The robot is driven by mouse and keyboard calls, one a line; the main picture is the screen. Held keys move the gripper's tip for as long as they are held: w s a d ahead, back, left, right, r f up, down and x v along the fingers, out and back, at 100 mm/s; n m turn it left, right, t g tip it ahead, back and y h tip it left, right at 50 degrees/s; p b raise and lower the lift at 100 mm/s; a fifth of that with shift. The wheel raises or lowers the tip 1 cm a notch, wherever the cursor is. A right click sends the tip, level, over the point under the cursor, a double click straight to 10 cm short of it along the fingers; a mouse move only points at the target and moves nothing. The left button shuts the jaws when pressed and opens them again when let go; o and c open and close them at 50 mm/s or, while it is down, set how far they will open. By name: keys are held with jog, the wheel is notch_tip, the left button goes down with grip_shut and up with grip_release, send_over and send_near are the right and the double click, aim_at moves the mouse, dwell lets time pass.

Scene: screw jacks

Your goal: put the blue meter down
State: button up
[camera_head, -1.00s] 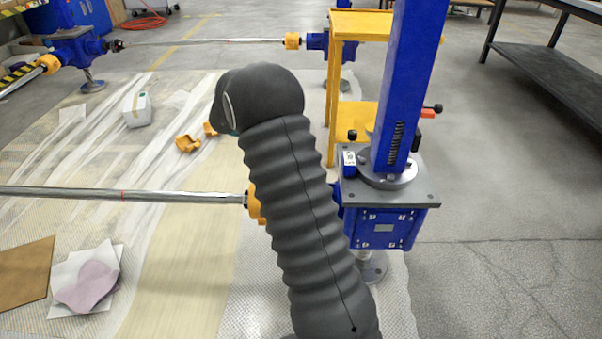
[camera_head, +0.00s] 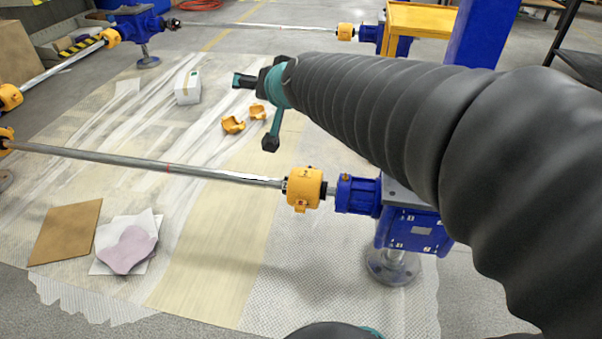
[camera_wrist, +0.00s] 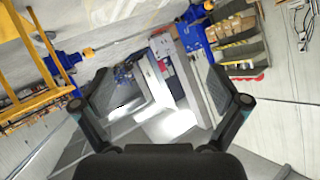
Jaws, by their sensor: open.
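My gripper (camera_wrist: 161,88) shows in the wrist view with its two dark fingers spread wide and nothing visible held between them. In the head view my gripper (camera_head: 257,112) is at the end of my arm, above the sheeted floor, left of the near blue screw jack (camera_head: 412,229). I cannot make out the blue meter in either current view. My arm covers most of the jack's top plate and the lower part of its blue column (camera_head: 484,34).
A steel shaft (camera_head: 150,163) with an orange coupling (camera_head: 304,188) runs to the near jack. A yellow stand (camera_head: 422,18) is behind. A white box (camera_head: 188,87), orange covers (camera_head: 233,124) and a brown board (camera_head: 66,232) lie on the floor sheet.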

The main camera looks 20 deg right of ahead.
jog(key=s+f+n+g, duration=0.2)
jog(key=s+f, duration=0.4)
jog(key=s, duration=0.5)
jog(key=s+d+f+n+g+h, duration=0.1)
jog(key=s+f+g, duration=0.4)
jog(key=s, duration=0.7)
jog(key=shift+s+d+f+n, duration=0.15)
jog(key=shift+d+f+n, duration=0.05)
jog(key=shift+f+n, duration=0.25)
